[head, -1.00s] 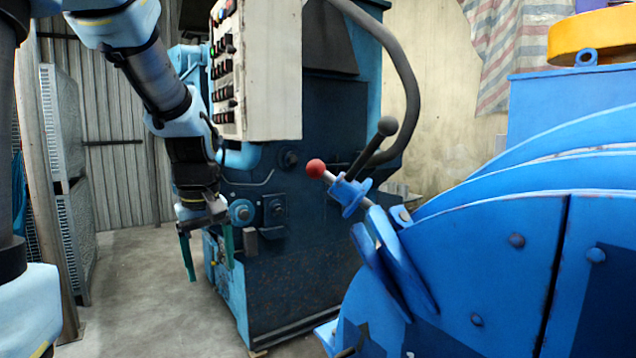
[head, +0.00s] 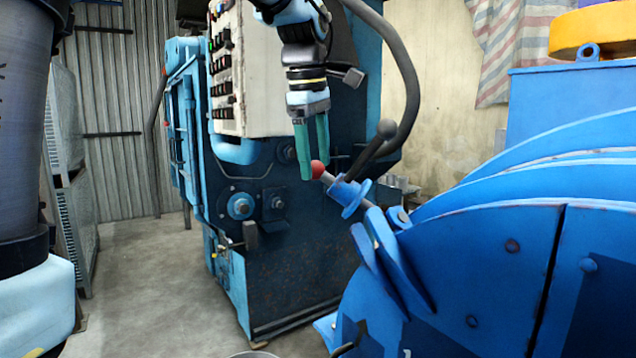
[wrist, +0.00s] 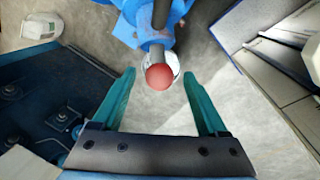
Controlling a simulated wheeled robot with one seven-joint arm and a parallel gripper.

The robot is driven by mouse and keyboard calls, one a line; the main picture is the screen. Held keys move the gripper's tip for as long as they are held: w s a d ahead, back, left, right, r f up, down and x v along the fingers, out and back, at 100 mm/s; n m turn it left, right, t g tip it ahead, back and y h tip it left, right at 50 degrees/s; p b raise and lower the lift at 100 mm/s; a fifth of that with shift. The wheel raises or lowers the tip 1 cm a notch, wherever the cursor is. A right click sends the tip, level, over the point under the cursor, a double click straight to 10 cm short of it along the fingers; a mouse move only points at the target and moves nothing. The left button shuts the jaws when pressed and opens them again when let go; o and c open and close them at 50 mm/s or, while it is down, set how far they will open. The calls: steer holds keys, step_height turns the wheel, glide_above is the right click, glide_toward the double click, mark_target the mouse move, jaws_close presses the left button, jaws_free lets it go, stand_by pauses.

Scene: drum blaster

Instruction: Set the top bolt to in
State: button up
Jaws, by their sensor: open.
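The top bolt is a metal rod with a red ball end (head: 318,169), set through a blue flanged holder (head: 350,193) on the blue drum machine. I cannot tell whether a finger touches the ball.
A dark blue machine (head: 290,260) with a white control box (head: 250,70) stands behind my gripper. A thick black hose (head: 408,80) curves down to its right. The blue drum casing (head: 490,260) fills the right. Concrete floor (head: 150,270) is clear at the left.

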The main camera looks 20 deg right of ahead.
mark_target(353, 196)
steer(key=f, duration=0.3)
steer(key=f+p, duration=0.1)
steer(key=f, duration=0.1)
steer(key=shift+w+d+f, duration=0.3)
steer(key=shift+w+d, duration=0.1)
steer(key=shift+c, duration=0.3)
jaws_close()
stand_by(0.7)
